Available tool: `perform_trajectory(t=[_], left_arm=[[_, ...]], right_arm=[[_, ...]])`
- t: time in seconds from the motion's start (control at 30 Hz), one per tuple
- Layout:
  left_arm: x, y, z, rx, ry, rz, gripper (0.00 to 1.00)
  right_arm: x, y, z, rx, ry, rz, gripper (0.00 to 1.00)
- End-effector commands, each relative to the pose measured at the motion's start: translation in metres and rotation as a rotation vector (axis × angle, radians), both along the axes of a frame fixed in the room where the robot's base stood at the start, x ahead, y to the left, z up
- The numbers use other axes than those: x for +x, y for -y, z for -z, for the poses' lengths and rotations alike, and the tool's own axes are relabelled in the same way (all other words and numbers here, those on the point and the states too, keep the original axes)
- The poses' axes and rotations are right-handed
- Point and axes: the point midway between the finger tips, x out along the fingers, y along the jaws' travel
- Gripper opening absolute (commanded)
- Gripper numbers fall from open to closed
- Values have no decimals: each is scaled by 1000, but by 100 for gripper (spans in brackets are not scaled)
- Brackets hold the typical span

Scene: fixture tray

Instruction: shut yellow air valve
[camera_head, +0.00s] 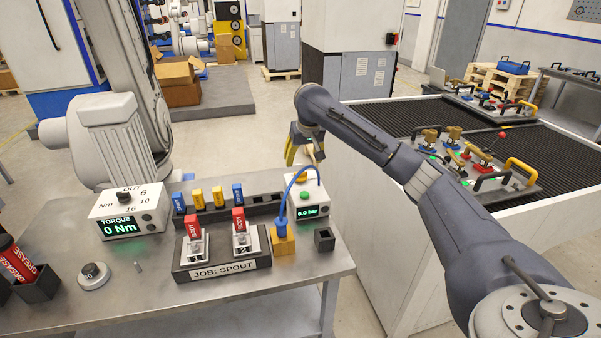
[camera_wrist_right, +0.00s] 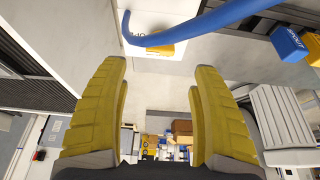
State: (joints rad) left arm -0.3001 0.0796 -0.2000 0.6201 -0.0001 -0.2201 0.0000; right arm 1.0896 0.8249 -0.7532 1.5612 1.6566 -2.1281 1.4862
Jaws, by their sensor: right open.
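A white air box (camera_head: 310,205) with a green "6.0 bar" display stands at the right rear of the bench, with a blue hose (camera_head: 291,190) arching to its top. A small yellow part (camera_head: 302,180) shows on its top, partly behind the hose; I cannot tell its position. My right gripper (camera_head: 305,154) is open above and behind the box, seen small and partly behind its own arm. In the right wrist view its yellow fingers (camera_wrist_right: 160,100) are spread with nothing between them. The hose (camera_wrist_right: 205,25) crosses above the fingertips there, over a white surface with a yellow patch (camera_wrist_right: 160,48). My left gripper is not in view.
A yellow block (camera_head: 284,243) holds the hose's lower end. The "JOB: SPOUT" fixture (camera_head: 222,270), a torque box (camera_head: 130,215) and a rack of blue and yellow pieces (camera_head: 263,209) crowd the bench. A grey ribbed housing (camera_head: 125,145) stands behind. The bench front is partly clear.

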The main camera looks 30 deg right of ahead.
Motion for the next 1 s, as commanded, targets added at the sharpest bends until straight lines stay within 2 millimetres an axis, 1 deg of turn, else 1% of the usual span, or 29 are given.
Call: perform_trajectory(t=[0.03,0.2,0.43,0.7,1.0], left_arm=[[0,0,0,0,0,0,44],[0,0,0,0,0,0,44],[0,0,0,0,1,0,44],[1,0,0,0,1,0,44],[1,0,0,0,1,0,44]], right_arm=[[3,0,11,3,-3,1,65],[14,4,37,3,-3,1,65],[24,8,63,3,-1,2,65],[30,10,76,0,0,0,65],[31,10,77,0,0,0,65]])
